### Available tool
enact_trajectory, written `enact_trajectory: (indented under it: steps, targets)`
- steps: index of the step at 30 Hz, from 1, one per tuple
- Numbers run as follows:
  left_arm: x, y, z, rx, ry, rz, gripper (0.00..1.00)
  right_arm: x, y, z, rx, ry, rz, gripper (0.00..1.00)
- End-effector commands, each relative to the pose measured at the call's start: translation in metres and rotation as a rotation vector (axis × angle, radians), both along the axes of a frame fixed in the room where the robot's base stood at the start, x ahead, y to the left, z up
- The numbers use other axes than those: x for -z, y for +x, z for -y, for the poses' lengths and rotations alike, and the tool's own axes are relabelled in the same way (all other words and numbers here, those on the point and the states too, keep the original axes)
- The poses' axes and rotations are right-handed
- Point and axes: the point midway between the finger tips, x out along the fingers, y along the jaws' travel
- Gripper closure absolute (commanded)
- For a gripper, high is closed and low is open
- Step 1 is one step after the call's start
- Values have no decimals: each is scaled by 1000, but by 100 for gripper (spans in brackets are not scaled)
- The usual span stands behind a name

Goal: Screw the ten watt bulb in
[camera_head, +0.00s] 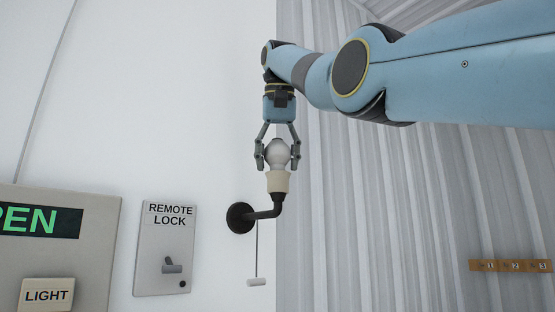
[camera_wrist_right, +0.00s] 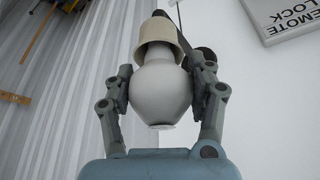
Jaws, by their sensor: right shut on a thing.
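The white bulb (camera_head: 278,153) stands upright above the cream socket (camera_head: 278,182) of a black wall lamp arm (camera_head: 262,213). Its lower end meets or enters the socket mouth; how deep it sits I cannot tell. My right gripper (camera_head: 278,157) points down from above and is shut on the bulb, one finger on each side. In the right wrist view the bulb (camera_wrist_right: 160,92) fills the space between the fingers, with the socket (camera_wrist_right: 160,38) beyond it. No wattage marking shows on the bulb. My left gripper is not in view.
A pull cord with a white handle (camera_head: 257,282) hangs below the lamp. A REMOTE LOCK switch plate (camera_head: 165,280) and a panel with OPEN and LIGHT signs (camera_head: 97,240) are on the wall at left. A numbered hook strip (camera_head: 480,265) is at right.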

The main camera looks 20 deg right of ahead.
Motion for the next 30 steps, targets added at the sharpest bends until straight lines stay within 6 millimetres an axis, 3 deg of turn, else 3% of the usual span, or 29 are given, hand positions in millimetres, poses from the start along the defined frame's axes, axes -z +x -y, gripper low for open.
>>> enact_trajectory:
  steps: [9, 30]
  targets:
    - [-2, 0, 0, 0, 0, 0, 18, 0, 0, -1, 23, 0, -3, 63]
    - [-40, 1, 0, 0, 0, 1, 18, -1, 0, 0, 463, -2, -5, 63]
